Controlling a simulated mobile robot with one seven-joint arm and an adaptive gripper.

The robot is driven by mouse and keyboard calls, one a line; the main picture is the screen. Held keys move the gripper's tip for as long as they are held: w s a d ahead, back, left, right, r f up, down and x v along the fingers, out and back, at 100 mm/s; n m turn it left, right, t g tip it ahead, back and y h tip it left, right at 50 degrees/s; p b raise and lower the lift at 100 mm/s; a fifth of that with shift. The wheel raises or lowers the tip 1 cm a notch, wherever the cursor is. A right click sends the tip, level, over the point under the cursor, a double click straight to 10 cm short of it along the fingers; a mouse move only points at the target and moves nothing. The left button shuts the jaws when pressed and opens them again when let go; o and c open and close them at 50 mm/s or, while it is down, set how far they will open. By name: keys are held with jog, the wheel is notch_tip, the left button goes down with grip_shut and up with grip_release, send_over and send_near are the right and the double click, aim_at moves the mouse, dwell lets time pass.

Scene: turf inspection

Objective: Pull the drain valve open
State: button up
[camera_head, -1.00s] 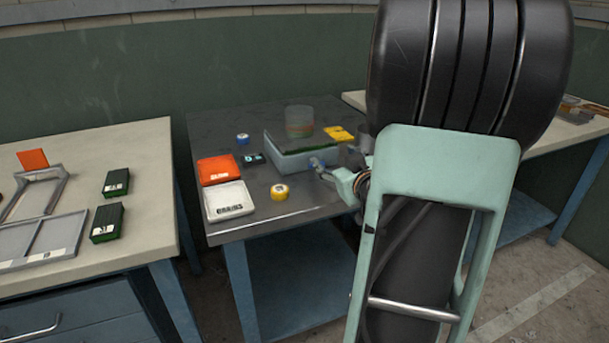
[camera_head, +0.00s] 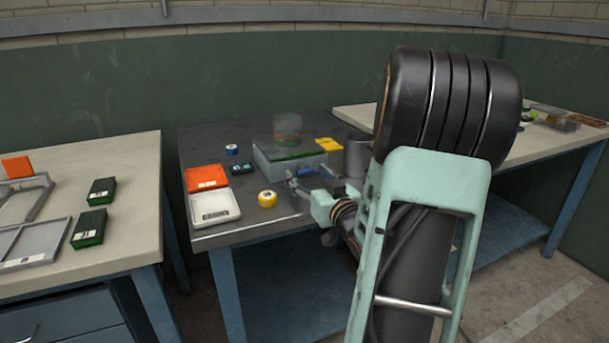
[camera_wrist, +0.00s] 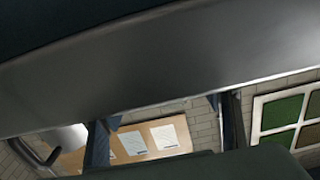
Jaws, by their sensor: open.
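A pale blue-grey box (camera_head: 268,165) with a green turf layer and a clear cylinder (camera_head: 288,129) on top stands on the dark metal table (camera_head: 212,138). My gripper (camera_head: 306,181) is open at the box's front right, low over the table. A small blue part (camera_head: 306,172) shows by the fingers. I cannot tell whether it is the drain valve or whether the fingers touch it. My arm stands to the right and hides part of the table. The wrist view shows neither the valve nor the box clearly.
A yellow roll (camera_head: 267,198), a white scale (camera_head: 214,208), an orange tray (camera_head: 206,178) and a blue-and-white roll (camera_head: 232,150) lie left of the gripper. A grey metal cup (camera_head: 356,155) and a yellow card (camera_head: 329,145) stand behind it. A wide grey surface (camera_wrist: 150,60) crosses the wrist view.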

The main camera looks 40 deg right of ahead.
jog(key=shift+x, duration=1.2)
